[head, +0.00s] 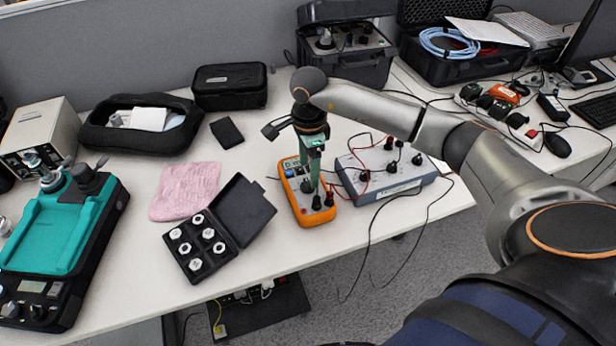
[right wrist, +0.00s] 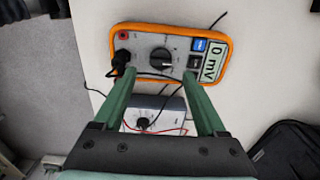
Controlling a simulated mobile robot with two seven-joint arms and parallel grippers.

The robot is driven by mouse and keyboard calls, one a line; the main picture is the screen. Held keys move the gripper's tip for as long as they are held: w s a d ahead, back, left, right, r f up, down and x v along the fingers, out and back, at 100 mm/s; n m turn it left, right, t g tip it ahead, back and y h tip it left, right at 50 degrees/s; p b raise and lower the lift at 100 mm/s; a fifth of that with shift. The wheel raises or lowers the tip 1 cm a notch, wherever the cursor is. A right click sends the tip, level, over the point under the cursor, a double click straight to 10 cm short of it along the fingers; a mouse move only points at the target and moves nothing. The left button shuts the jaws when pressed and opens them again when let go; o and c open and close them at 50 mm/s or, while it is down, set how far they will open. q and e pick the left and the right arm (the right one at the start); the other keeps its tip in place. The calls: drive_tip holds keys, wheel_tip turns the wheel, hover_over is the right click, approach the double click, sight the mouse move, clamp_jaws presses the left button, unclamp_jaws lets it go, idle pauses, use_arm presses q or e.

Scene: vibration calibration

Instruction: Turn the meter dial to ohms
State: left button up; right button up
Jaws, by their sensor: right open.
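The orange meter (head: 294,208) lies on the white table in the middle of the head view, partly covered by my right arm and gripper. In the right wrist view the meter (right wrist: 214,44) shows its round dark dial (right wrist: 161,57) and a display (right wrist: 211,64) reading 0 mV. Black plugs sit in it beside the dial. My right gripper (head: 313,185) is over the meter, pointing down. In the right wrist view its two green fingers (right wrist: 157,74) are apart, with the dial between and just beyond their tips. I cannot tell whether they touch it. My left gripper is out of view.
A grey-blue box with cables (head: 398,184) stands right beside the meter. An open black case of white parts (head: 243,238) and a pink cloth (head: 180,188) lie left. A teal device (head: 45,235) is further left. Loose cables hang over the table's front edge.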

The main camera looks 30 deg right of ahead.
sight(308, 182)
drive_tip(key=shift+f, duration=2.4)
clamp_jaws()
